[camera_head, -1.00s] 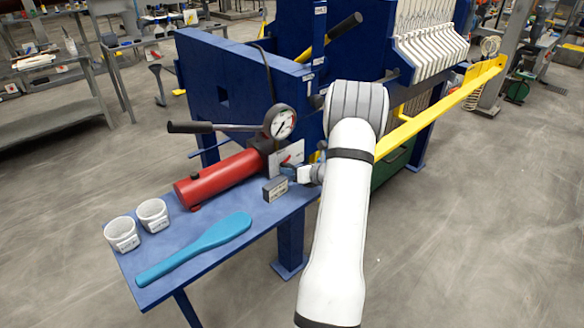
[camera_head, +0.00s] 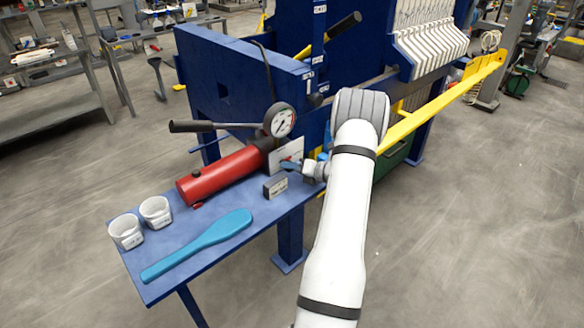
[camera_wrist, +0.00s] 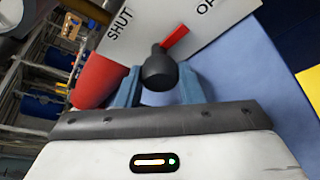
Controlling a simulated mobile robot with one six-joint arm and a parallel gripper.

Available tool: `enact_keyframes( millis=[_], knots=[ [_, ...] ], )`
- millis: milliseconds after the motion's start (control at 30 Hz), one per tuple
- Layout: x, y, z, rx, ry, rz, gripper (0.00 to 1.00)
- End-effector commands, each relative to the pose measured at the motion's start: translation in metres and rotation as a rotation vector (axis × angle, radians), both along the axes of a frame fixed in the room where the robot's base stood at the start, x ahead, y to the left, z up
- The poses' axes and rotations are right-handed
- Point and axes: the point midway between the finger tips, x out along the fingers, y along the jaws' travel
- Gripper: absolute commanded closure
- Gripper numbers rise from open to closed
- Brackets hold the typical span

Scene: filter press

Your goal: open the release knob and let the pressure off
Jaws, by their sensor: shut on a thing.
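The release knob (camera_wrist: 158,68) is black with a red pointer (camera_wrist: 175,37), on a white plate (camera_wrist: 150,25) marked SHUT and, partly cut off, OP. The pointer stands between the two words, toward the upper right. My gripper (camera_wrist: 160,82) has its blue fingers on either side of the knob, shut on it. In the head view my gripper (camera_head: 296,165) reaches the plate from the right and covers the knob. The round pressure gauge (camera_head: 280,121) sits above the red pump cylinder (camera_head: 225,172); its reading is too small to tell.
A black-gripped pump lever (camera_head: 195,126) extends left of the gauge. A yellow bar (camera_head: 430,110) runs behind my arm.

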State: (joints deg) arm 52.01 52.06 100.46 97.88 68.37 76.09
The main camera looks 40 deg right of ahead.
Motion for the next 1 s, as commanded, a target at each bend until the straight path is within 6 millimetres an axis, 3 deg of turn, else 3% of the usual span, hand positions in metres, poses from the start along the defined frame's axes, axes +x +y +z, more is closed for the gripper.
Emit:
enact_keyframes(
  millis=[267, 300, 367, 667, 1000],
  knots=[
    [0.000, -0.001, 0.000, 0.001, 0.000, -0.002, 0.89],
    [0.000, -0.001, 0.000, 0.001, 0.000, -0.002, 0.64],
    [0.000, -0.001, 0.000, 0.001, 0.000, -0.002, 0.59],
    [-0.003, -0.002, 0.001, 0.000, 0.000, -0.001, 0.58],
    [-0.051, -0.020, 0.014, -0.001, -0.001, -0.003, 0.58]
  ],
)
